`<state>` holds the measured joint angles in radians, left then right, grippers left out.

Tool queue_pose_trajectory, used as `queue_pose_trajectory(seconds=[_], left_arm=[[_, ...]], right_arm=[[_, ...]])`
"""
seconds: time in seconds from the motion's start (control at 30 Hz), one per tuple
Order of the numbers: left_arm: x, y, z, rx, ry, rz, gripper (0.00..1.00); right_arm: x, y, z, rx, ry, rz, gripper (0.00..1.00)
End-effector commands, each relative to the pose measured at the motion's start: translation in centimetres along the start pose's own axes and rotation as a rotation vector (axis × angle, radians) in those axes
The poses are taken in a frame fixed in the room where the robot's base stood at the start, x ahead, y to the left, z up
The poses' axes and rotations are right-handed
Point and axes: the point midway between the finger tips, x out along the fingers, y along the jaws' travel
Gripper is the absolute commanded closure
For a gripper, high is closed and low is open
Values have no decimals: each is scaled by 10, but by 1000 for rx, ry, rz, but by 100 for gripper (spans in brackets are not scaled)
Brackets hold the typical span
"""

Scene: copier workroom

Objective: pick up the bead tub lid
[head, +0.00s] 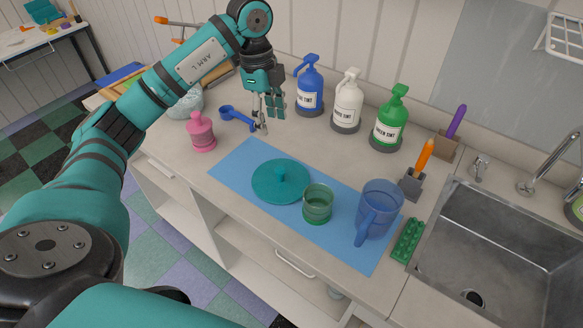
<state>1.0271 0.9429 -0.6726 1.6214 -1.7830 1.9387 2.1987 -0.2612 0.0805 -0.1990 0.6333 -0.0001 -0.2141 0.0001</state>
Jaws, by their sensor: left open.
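A round teal lid with a small knob, which I take as the bead tub lid (265,186), lies flat on the blue mat (232,163). My left gripper (267,122) is open and points down behind the lid, apart from it. It hangs beside a blue scoop (235,117); I cannot tell whether a finger touches the scoop. A translucent green tub (317,206) stands on the mat just right of the lid. My right gripper is not in view.
A blue pitcher (380,207) stands on the mat's right part, near a green brick (408,240) and the sink (500,245). Blue (309,88), white (346,103) and green (391,120) pump bottles line the back. A pink bottle (201,132) stands left.

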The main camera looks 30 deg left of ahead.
Motion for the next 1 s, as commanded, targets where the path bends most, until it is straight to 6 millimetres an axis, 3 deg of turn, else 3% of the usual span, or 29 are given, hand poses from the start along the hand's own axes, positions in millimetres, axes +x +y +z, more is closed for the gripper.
queue_pose_trajectory(seconds=[0.37, 0.47, 0.73, 1.0], left_arm=[[75, 2, -1, 1, 0, 8, 49], [94, 2, -1, 1, 0, 8, 49], [119, 0, -2, 3, 1, 3, 49], [154, -6, -7, 2, 1, 7, 49]], right_arm=[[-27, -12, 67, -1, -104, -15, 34], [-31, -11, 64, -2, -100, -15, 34], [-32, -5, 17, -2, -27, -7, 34], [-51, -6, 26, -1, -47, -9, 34]])
